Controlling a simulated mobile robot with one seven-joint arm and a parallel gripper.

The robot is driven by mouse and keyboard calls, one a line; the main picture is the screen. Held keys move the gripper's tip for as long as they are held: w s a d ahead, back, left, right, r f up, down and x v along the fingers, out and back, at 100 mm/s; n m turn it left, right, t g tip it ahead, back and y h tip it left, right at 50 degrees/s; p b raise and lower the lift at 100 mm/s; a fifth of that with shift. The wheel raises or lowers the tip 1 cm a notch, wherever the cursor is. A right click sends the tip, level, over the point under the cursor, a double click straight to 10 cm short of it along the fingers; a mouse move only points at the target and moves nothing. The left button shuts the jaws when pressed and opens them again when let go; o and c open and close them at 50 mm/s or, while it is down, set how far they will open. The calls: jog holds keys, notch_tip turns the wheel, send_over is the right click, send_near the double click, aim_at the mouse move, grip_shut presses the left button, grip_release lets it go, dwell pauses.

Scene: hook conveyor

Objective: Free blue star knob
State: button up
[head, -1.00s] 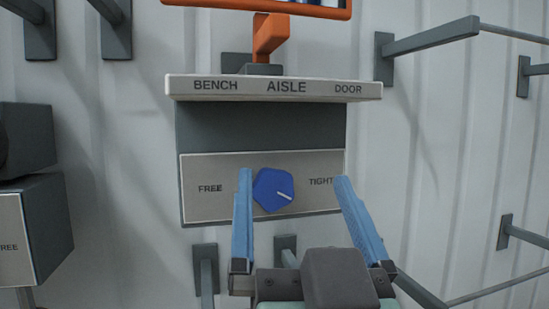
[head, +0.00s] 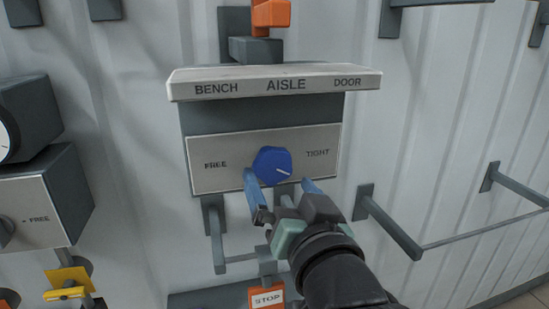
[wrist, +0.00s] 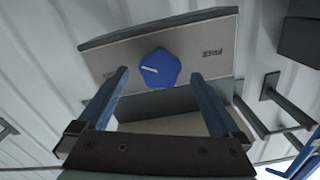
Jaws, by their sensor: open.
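The blue star knob (head: 272,162) sits on a pale plate (head: 225,178) marked FREE at left and TIGHT at right. Its white mark points right and slightly down, to the TIGHT side. In the wrist view the knob (wrist: 160,68) appears turned over, with FREE at right and its mark pointing left. My gripper (head: 279,179) is open, with blue fingers spread just below the knob in the head view. In the wrist view my fingertips (wrist: 160,75) stand either side of the knob, with gaps; whether they reach its depth I cannot tell.
A ledge (head: 285,85) marked BENCH, AISLE and DOOR juts out above the knob. Another box (head: 45,205) marked FREE is at left, with a yellow handle (head: 66,290) below. An orange STOP sign (head: 267,297) hangs below. Grey rails (head: 395,228) project at right.

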aim_at(274, 171)
jog(key=shift+p+x, duration=0.65)
jog(key=shift+x, duration=1.5)
jog(key=c, duration=1.3)
jog(key=shift+o, duration=0.2)
